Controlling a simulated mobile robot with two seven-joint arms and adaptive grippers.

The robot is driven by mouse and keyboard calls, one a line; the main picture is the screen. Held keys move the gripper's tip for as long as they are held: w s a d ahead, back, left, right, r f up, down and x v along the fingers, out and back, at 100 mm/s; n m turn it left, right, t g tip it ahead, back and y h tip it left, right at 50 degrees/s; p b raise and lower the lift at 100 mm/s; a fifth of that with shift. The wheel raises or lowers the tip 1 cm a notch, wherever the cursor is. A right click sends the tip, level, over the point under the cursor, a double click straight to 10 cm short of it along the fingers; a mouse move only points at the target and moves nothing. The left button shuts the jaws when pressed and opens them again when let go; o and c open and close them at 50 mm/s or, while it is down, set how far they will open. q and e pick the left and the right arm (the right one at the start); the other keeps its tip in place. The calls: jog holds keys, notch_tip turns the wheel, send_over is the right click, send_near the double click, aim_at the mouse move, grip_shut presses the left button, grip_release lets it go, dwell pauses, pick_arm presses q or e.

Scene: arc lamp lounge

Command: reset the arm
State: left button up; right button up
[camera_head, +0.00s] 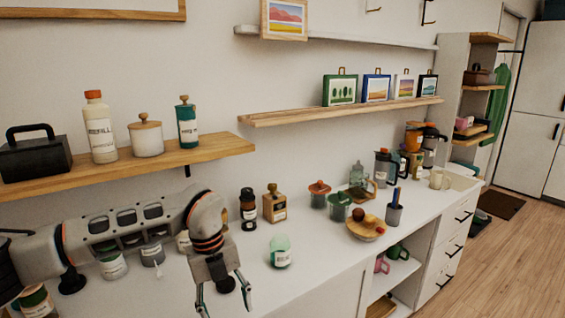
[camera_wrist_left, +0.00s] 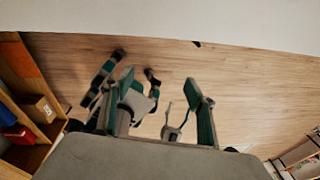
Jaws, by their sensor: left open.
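My left arm comes in from the left in the head view and reaches over the white counter (camera_head: 325,265). My left gripper (camera_head: 224,299) hangs at its end, pointing down, with its fingers spread and nothing between them. In the left wrist view the left gripper (camera_wrist_left: 162,100) also shows two separated fingers over the wooden floor (camera_wrist_left: 240,85). My right gripper is in neither view for certain; dark and green parts low in the wrist view are too unclear to name.
A mint jar (camera_head: 280,251) stands right of the gripper. A wooden shelf (camera_head: 215,148) with a black toolbox (camera_head: 33,153) is above the arm. The counter's front strip right of the jar is clear.

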pick_arm(q)
jog(key=s+d+f+m+g+h, duration=0.1)
jog(key=s+d+m+g+h, duration=0.1)
jog(key=s+d+h, duration=0.5)
jog(key=s+d+f+m+g+h, duration=0.15)
jog(key=s+d, duration=0.35)
jog(key=d, duration=0.6)
jog(key=s+d+r+n+t+h, duration=0.2)
jog(key=d+r+n+h, duration=0.2)
jog(key=d+r+h, duration=0.4)
jog(key=w+a+n+t+h, duration=0.3)
jog(key=w+a+n+t, duration=0.3)
jog(key=n+t, duration=0.35)
jog(key=w+a+f+n+t+y, duration=0.3)
jog(key=a+f+n+t+y, duration=0.6)
jog(key=a, duration=0.1)
jog(key=s+a+f+n+g+y, duration=0.1)
jog(key=s+a+f+n+y, duration=0.1)
jog(key=s+a+f, duration=0.3)
jog(key=s+a+f+n+g+y, duration=0.2)
jog(key=s+a+f+y, duration=0.2)
jog(key=f, duration=0.6)
jog(key=s+a+f+n+g+y, duration=0.2)
jog(key=s+a+f+n+y, duration=0.1)
jog(key=s+a+f, duration=0.3)
notch_tip(320, 180, down, 3)
jog(key=a, duration=0.2)
jog(key=shift+a+r, duration=0.15)
jog(key=shift+a, duration=0.2)
